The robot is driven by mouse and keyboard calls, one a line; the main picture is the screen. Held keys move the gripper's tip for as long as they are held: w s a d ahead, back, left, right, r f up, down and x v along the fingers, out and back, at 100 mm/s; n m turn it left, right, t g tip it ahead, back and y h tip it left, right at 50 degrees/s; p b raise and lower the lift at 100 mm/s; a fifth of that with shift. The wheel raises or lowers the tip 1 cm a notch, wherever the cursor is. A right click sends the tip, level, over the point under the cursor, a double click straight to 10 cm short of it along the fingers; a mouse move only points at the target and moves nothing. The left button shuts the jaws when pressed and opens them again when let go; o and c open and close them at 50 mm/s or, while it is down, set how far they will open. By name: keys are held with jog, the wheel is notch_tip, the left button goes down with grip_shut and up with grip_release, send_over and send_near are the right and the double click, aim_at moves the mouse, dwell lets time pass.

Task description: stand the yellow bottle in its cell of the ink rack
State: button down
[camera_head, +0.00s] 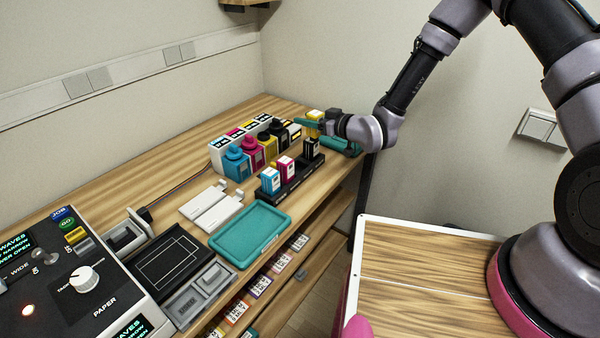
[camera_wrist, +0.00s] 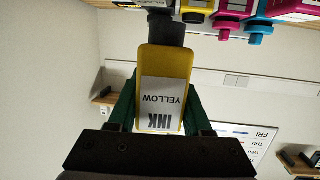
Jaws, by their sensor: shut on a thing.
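The yellow bottle (camera_wrist: 165,62) is held between the two teal fingers of my gripper (camera_wrist: 160,112) in the wrist view. Its label reads INK YELLOW and shows upside down; a dark cap is at its top edge in the picture. In the head view the yellow bottle (camera_head: 314,115) and my gripper (camera_head: 318,124) are small, at the far end of the bench, beyond the ink rack. The black ink rack (camera_head: 294,190) holds a cyan bottle (camera_head: 270,181), a magenta bottle (camera_head: 285,169) and a black bottle (camera_head: 311,149). A gap shows between the magenta and black bottles.
Colored ink tanks (camera_head: 248,147) stand in a row behind the rack; some also show at the top of the wrist view (camera_wrist: 228,22). A teal tray (camera_head: 250,236) and white pieces (camera_head: 212,208) lie nearer. A control panel (camera_head: 75,270) fills the lower left.

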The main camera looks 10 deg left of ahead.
jog(key=shift+n+g+y, duration=0.3)
jog(key=shift+n+g, duration=0.5)
jog(key=shift+g, duration=0.1)
jog(key=s+a+f, duration=0.1)
jog(key=f, duration=0.1)
jog(key=s+a+f, duration=0.1)
jog(key=a+f, duration=0.1)
jog(key=s+a+f, duration=0.1)
jog(key=shift+s+a+f, duration=0.2)
jog(key=shift+s+f, duration=0.2)
jog(key=shift+f, duration=2.3)
jog(key=shift+f, duration=0.1)
jog(key=c, duration=0.6)
grip_release()
jog(key=shift+f, duration=0.1)
